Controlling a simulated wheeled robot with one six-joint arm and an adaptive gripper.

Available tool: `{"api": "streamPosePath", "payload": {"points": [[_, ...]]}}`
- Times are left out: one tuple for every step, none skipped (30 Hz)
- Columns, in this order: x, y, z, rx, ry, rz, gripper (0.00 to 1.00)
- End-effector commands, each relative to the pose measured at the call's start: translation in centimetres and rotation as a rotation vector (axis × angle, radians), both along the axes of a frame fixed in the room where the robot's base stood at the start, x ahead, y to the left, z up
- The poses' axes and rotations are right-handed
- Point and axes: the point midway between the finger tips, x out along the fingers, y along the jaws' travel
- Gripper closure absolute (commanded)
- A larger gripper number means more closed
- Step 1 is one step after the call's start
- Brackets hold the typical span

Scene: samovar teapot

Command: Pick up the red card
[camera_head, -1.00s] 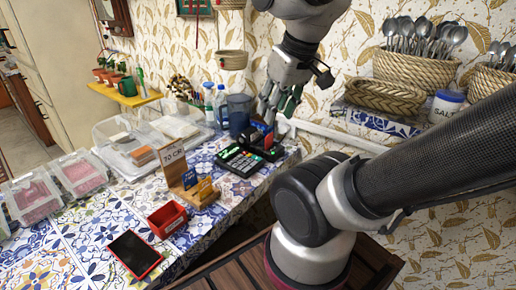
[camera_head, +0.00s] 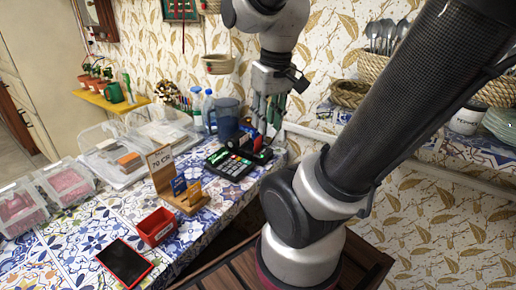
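My gripper (camera_head: 268,122) points down over the back right of the tiled counter, above a small black device (camera_head: 250,148). A small red patch (camera_head: 257,144) shows at this device, just below the fingertips. It may be the red card, but it is too small to be sure. The gripper seems to be above it, and I cannot tell whether they touch. The fingers are too small and overlapped to show if they are open or hold something. A wooden stand (camera_head: 188,203) holds a blue card (camera_head: 179,185) and a yellow-orange card (camera_head: 195,192).
A card terminal (camera_head: 230,164) lies beside the black device. A blue jug (camera_head: 227,118) and bottles (camera_head: 208,108) stand behind. A red bin (camera_head: 157,227) and a red-edged tablet (camera_head: 125,262) are at the front. Clear boxes (camera_head: 68,183) stand at left.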

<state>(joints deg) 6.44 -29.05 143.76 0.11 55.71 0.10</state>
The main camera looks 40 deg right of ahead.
Motion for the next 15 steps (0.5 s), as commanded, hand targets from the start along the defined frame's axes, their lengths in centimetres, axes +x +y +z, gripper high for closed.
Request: {"api": "streamPosePath", "payload": {"points": [[1.2, -0.9, -0.9, 0.007, 0.057, -0.031, 0.73], [1.9, -1.4, -1.4, 0.012, 0.082, -0.049, 0.73], [3.0, -2.1, -2.0, 0.018, 0.114, -0.081, 0.73], [3.9, -2.7, -2.5, 0.024, 0.135, -0.107, 0.73], [4.7, -3.4, -3.2, 0.029, 0.157, -0.139, 0.73], [5.9, -4.2, -4.0, 0.036, 0.182, -0.183, 0.73], [6.8, -4.9, -4.7, 0.042, 0.199, -0.219, 0.73], [7.8, -5.6, -5.5, 0.046, 0.215, -0.258, 0.73], [9.0, -6.6, -6.6, 0.054, 0.235, -0.312, 0.73], [9.9, -7.4, -7.5, 0.058, 0.248, -0.354, 0.73], [10.8, -8.1, -8.4, 0.062, 0.258, -0.396, 0.73], [12.0, -9.1, -9.5, 0.067, 0.270, -0.453, 0.73], [12.8, -9.8, -10.4, 0.069, 0.278, -0.496, 0.73], [13.6, -10.5, -11.3, 0.072, 0.284, -0.540, 0.73], [14.7, -11.4, -12.5, 0.075, 0.286, -0.599, 0.73]]}}
